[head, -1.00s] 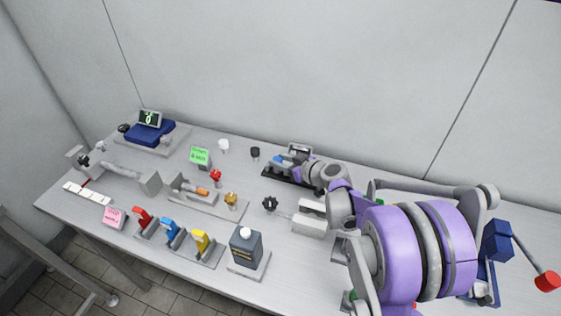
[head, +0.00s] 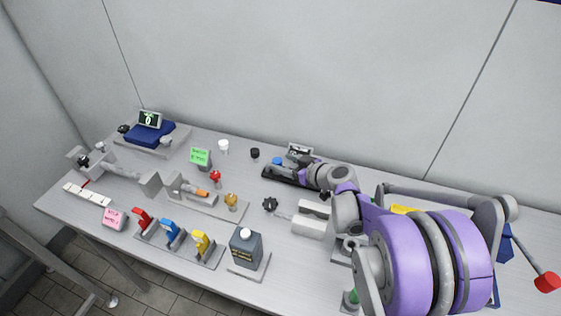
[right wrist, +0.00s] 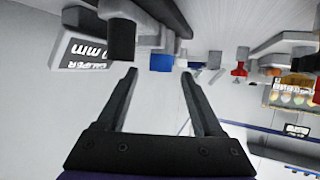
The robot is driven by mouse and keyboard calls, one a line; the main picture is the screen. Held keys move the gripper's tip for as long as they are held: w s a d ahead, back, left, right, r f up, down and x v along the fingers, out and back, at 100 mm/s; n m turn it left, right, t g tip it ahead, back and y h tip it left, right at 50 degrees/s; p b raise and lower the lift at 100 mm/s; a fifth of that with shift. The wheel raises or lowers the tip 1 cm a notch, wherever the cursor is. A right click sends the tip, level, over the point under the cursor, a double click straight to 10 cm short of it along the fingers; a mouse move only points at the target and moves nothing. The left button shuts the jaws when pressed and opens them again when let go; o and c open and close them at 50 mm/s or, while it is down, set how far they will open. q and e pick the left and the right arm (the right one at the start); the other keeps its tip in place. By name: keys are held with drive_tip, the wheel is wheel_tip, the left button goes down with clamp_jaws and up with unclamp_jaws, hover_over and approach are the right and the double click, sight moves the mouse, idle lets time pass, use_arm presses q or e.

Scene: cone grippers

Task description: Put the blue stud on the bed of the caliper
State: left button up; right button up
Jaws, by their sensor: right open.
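The blue stud (head: 277,161) shows at the left end of the caliper (head: 272,175), a black bar with a grey display box (head: 300,149) behind it. In the right wrist view the blue stud (right wrist: 162,62) lies just beyond and between my fingertips, apart from them. Beside it are the caliper's dark and pale blocks (right wrist: 122,40) and its labelled display (right wrist: 82,52). My right gripper (right wrist: 158,76) is open and empty; in the head view it (head: 294,160) is over the caliper and partly hides it. I cannot tell whether the stud rests on the bed. My left gripper is not in view.
A white knob (head: 223,146) and a black knob (head: 255,153) stand left of the caliper. The wall (head: 330,80) rises behind.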

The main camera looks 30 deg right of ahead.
drive_tip(key=v, duration=0.9)
drive_tip(key=shift+s, duration=0.35)
